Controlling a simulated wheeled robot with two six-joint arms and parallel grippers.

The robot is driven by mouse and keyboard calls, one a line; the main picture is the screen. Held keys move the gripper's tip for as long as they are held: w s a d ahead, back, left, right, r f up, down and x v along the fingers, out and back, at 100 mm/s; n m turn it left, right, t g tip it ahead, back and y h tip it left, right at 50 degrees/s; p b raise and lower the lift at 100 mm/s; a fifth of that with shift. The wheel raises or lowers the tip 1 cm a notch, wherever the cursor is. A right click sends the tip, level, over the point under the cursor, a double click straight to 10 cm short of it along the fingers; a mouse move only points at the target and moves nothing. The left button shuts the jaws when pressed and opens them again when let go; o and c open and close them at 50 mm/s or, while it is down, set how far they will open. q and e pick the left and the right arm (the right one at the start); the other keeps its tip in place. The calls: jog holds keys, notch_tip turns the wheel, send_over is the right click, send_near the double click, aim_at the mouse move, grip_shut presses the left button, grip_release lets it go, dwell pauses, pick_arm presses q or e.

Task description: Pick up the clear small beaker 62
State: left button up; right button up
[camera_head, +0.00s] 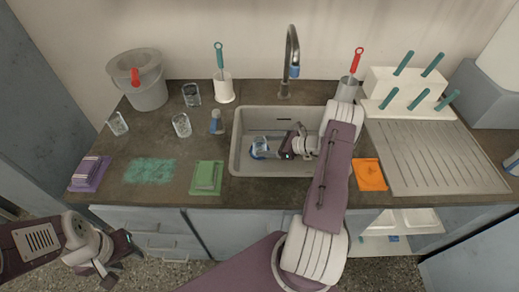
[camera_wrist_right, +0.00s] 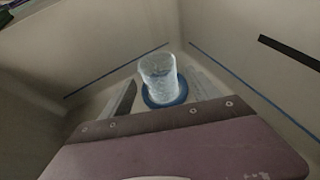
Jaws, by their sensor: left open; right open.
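A clear small beaker (camera_head: 259,143) is in the sink (camera_head: 242,165); it shows upright in the right wrist view (camera_wrist_right: 158,72), with a blue ring (camera_wrist_right: 166,97) around its base. Other clear beakers stand on the counter, at the left (camera_head: 118,124), middle (camera_head: 181,125) and back (camera_head: 192,95). No number is readable, so I cannot tell which is 62. My right gripper (camera_head: 280,148) is open and low in the sink, just right of the beaker. In its wrist view the fingers lie near the beaker's lower part. My left gripper (camera_head: 118,262) is open and empty, below the counter front.
The sink walls and the faucet (camera_head: 291,60) are close to my right arm. A grey bucket (camera_head: 140,85), a brush holder (camera_head: 223,88), a blue-grey bottle (camera_head: 216,122) and a green sponge (camera_head: 207,177) are left of the sink. A drying rack (camera_head: 425,155) is right.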

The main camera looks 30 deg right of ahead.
aim_at(254, 145)
jog(key=x, duration=0.6)
jog(key=shift+w+a+f+b, duration=0.1)
jog(key=shift+w+f+b, duration=0.1)
jog(key=shift+b, duration=0.2)
jog(key=shift+r, duration=0.1)
grip_shut()
jog(key=shift+r, duration=0.1)
jog(key=shift+r+p, duration=0.5)
jog(key=shift+r, duration=1.5)
jog(key=r+p+v, duration=0.1)
jog(key=v, duration=1.2)
jog(key=shift+p, duration=0.3)
